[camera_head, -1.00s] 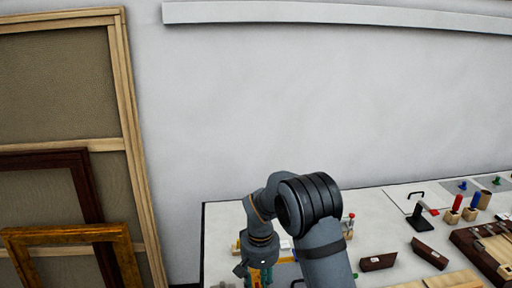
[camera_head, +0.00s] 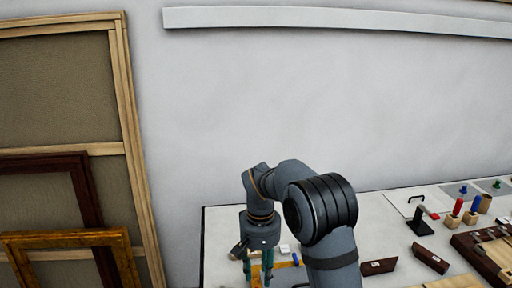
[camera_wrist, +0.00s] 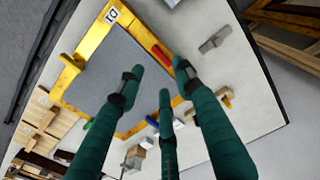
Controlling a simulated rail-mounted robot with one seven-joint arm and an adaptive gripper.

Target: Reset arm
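My gripper (camera_head: 259,280) points down over the left end of the white worktable (camera_head: 218,222). In the wrist view its green fingers (camera_wrist: 158,84) are spread apart, with nothing held between the tips. Beyond them lies a yellow frame (camera_wrist: 88,42) around a grey panel (camera_wrist: 98,82), with a white label at one corner. A red piece (camera_wrist: 161,56) lies at the frame's edge, and a grey metal piece (camera_wrist: 215,40) lies on the bare table. In the head view my arm hides part of the table.
Dark wedge-shaped blocks (camera_head: 430,258), a black stand (camera_head: 419,222), coloured handled pieces (camera_head: 472,212) and a dark wooden tray (camera_head: 466,245) stand to the right. Large frames (camera_head: 128,110) lean at the left. Open space lies above the table before the wall.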

